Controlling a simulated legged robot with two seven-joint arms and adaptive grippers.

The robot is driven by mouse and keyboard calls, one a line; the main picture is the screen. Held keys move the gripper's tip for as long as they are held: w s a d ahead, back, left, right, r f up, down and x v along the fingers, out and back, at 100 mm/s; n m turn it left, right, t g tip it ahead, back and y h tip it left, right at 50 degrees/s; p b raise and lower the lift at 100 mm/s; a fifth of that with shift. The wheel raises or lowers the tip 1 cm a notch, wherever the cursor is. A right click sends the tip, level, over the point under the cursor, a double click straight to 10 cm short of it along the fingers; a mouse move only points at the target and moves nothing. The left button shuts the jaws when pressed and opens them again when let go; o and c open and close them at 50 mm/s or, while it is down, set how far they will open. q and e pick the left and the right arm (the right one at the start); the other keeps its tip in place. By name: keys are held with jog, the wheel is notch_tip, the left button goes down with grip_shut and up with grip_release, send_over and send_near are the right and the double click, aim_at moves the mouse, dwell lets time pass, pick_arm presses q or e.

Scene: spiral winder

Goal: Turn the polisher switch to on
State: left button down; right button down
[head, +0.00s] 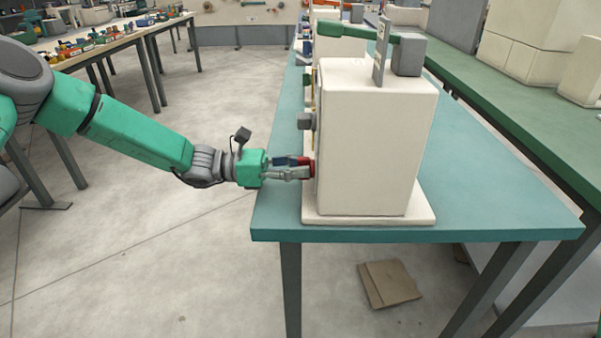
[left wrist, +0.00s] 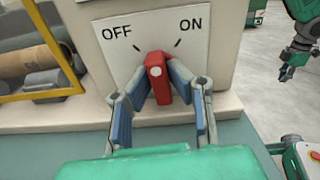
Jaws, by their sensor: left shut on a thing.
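The polisher switch is a red knob (left wrist: 158,80) with a white dot, on a white plate (left wrist: 120,45) marked OFF at left and ON at right. The knob stands nearly upright, its dot end leaning slightly left, between the two marks. My left gripper (head: 309,167) is shut on the knob, with a finger on each side in the left wrist view (left wrist: 157,86). In the head view the cream machine (head: 372,140) shows from the side and its labels are hidden. My right gripper (left wrist: 287,73) hangs at the right of the left wrist view, too small to read.
The machine stands on a teal table (head: 480,180). A grey knob (head: 305,121) juts from its face above my left gripper. A yellow frame (left wrist: 50,90) is left of the switch. The floor left of the table is clear. Cardboard (head: 389,283) lies under the table.

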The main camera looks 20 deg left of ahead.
pick_arm(q)
jog(key=m+b, duration=0.1)
jog(key=m, duration=0.1)
jog(key=m+b, duration=0.1)
jog(key=m, duration=0.1)
jog(key=shift+a+f+m+b, duration=0.1)
jog(key=shift+f+m+b, duration=0.2)
jog(key=shift+f+b, duration=0.1)
jog(key=shift+r+m+b, duration=0.1)
jog(key=shift+m+b, duration=1.4)
jog(key=shift+m, duration=0.6)
jog(key=c, duration=1.5)
grip_release()
jog(key=shift+c, duration=0.2)
jog(key=shift+a+r, duration=0.1)
jog(key=shift+a, duration=0.2)
jog(key=v, duration=1.1)
jog(key=shift+a, duration=0.25)
